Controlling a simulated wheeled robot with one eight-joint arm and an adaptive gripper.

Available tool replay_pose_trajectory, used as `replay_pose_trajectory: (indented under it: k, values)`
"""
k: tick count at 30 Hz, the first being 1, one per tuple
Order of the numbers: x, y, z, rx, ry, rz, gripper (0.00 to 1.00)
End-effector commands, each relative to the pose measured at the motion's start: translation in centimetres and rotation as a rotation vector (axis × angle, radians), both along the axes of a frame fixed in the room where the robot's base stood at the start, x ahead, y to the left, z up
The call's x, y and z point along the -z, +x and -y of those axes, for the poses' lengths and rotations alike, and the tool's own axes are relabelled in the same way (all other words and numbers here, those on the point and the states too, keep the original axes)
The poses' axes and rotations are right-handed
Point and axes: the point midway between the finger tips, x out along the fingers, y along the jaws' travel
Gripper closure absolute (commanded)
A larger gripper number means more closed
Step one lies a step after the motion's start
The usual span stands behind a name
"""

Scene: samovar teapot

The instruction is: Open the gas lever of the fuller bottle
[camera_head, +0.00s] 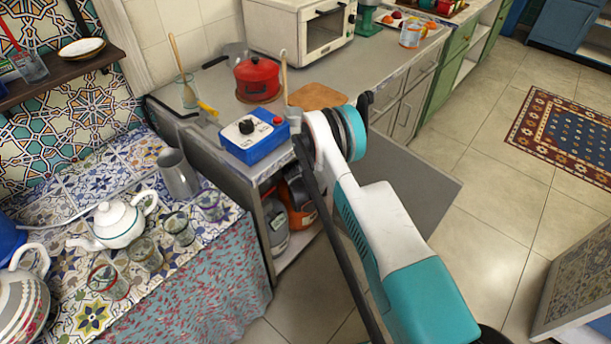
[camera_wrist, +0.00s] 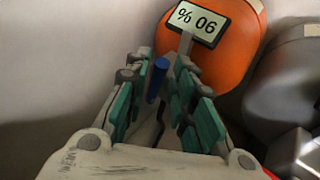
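An orange gas bottle (camera_wrist: 235,62) fills the upper middle of the wrist view. Its label (camera_wrist: 197,22) appears upside down and reads 90 %. A blue lever (camera_wrist: 157,80) stands between the fingers of my gripper (camera_wrist: 162,68). The fingers are apart on either side of it, and I see no clear grip. A grey bottle (camera_wrist: 290,95) is at the right; its label is not readable. In the head view the orange bottle (camera_head: 298,207) and grey bottle (camera_head: 276,230) stand in the open cabinet under the counter; my gripper is hidden there by my arm.
The cabinet door (camera_head: 415,185) stands open to the right of my arm. A blue box with a black knob (camera_head: 253,138) sits on the counter above. A tiled table (camera_head: 75,205) with a white teapot (camera_head: 116,224) and glasses is at the left.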

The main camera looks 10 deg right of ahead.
Motion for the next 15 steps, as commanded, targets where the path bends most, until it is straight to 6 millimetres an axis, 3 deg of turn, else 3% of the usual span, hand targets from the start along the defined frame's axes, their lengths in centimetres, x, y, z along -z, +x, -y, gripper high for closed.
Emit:
replay_pose_trajectory:
  k: [2,15]
  values:
    - [-0.01,0.0,0.01,0.0,0.0,0.0,1.0]
    - [0.01,0.24,0.85,-0.107,0.002,0.0,1.0]
